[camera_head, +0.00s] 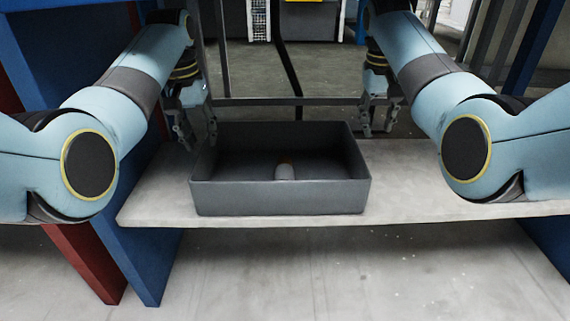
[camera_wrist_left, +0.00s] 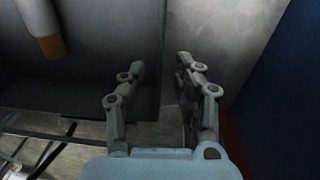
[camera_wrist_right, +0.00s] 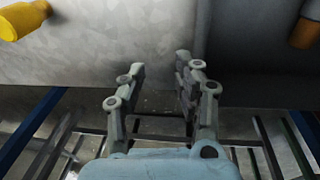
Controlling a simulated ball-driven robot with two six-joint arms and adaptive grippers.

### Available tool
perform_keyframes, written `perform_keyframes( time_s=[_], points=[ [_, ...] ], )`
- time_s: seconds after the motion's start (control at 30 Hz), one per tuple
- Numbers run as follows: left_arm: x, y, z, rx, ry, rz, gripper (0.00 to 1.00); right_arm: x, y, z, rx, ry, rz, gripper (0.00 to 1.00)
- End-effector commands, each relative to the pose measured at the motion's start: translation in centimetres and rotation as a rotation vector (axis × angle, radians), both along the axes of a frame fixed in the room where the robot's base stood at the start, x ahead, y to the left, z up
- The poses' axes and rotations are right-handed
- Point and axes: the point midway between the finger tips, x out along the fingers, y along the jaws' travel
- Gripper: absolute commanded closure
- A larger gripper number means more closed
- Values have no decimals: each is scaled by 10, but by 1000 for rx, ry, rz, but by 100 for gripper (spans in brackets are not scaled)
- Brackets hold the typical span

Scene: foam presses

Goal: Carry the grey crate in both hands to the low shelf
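The grey crate (camera_head: 280,198) is open-topped and sits level on a pale shelf board (camera_head: 145,206). A small pale cylinder with an orange-brown end (camera_head: 285,172) is inside it; that end also shows in the left wrist view (camera_wrist_left: 52,46). My left gripper (camera_head: 198,130) is open at the crate's far left corner. In the left wrist view its fingers (camera_wrist_left: 160,75) lie on either side of the crate's wall line; contact cannot be told. My right gripper (camera_head: 379,118) is open beside the crate's far right corner. In the right wrist view its fingers (camera_wrist_right: 161,75) appear over pale board, apart from the crate (camera_wrist_right: 245,40).
A yellow object (camera_wrist_right: 22,20) lies on the board in the right wrist view. A blue upright (camera_head: 135,225) stands at the left end of the board. Bare board shows right of the crate (camera_head: 405,185). My forearms flank the crate.

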Motion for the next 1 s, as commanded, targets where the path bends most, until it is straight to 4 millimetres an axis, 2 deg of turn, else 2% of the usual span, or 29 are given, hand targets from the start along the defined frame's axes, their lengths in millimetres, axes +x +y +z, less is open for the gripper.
perform_keyframes(
  time_s=[0.03,0.1,0.2,0.6,1.0],
  points=[
    [-4,0,-1,17,12,1,67,-8,16,-6,37,25,12,67],
    [-10,2,-2,39,27,3,67,-18,34,-12,79,56,24,67],
    [-14,4,-2,61,40,7,67,-27,49,-15,117,84,35,67],
    [-14,4,-6,65,43,7,67,-29,51,-21,124,90,37,67],
    [-15,4,-61,64,44,7,67,-29,51,-75,124,91,36,67]
  ],
)
